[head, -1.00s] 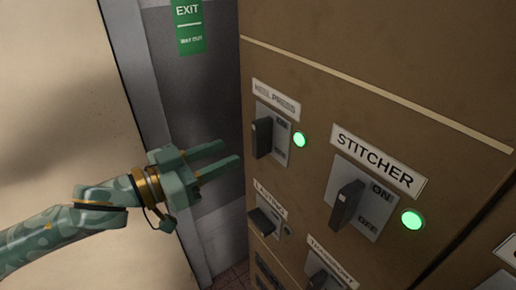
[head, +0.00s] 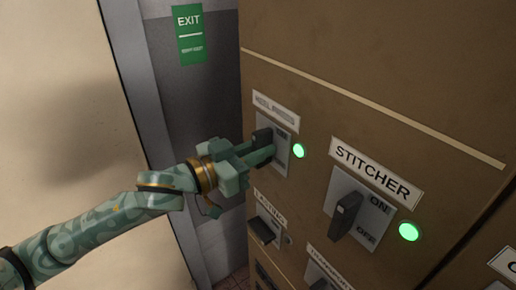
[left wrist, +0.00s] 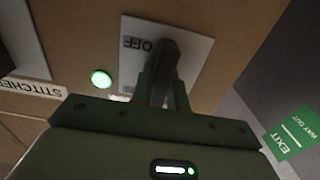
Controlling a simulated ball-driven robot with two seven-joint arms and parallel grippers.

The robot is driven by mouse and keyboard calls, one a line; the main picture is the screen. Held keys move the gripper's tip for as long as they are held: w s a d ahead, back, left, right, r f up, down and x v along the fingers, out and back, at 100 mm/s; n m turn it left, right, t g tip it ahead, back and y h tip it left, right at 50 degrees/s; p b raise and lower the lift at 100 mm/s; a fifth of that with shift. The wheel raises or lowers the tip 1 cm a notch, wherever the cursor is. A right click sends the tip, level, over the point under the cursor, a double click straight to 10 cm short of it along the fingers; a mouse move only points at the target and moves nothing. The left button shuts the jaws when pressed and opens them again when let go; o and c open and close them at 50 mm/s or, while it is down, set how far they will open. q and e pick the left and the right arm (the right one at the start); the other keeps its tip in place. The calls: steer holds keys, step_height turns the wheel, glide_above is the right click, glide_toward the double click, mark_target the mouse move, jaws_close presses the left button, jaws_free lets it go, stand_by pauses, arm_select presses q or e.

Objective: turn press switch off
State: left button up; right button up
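The heel press switch (head: 281,135) is on the brown panel, at upper left of the switches in the head view. Its dark handle (left wrist: 166,62) shows in the left wrist view beside the word OFF on the white plate. Its lamp (head: 299,151) glows green. My left gripper (head: 262,153) is at the switch, with one finger on each side of the handle, closed up against it. The fingers hide the lower part of the handle and some of the plate. My right gripper is not in view.
The stitcher switch (head: 345,217) with a green-lit lamp (head: 409,232) is to the right. The lasting switch (head: 263,231) is just below my left gripper, with another labelled switch (head: 321,275) lower right. A green exit sign (head: 189,34) hangs on the grey surface at left.

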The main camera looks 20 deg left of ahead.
arm_select(q)
jaws_close()
steer(key=m+p, duration=0.2)
steer(key=m, duration=0.1)
steer(key=shift+r+p, duration=0.15)
steer(key=shift+p, duration=0.2)
steer(key=m+p, duration=0.3)
steer(key=m, duration=0.2)
steer(key=m+p, duration=0.2)
steer(key=m, duration=0.2)
steer(key=shift+m, duration=0.4)
steer(key=shift+f+m+p, duration=0.15)
steer(key=shift+m+p, duration=0.25)
steer(key=shift+m, duration=0.9)
steer(key=shift+f+m+p, duration=0.1)
steer(key=shift+m+p, duration=0.3)
steer(key=shift+m, duration=0.9)
steer(key=o, duration=0.7)
jaws_free()
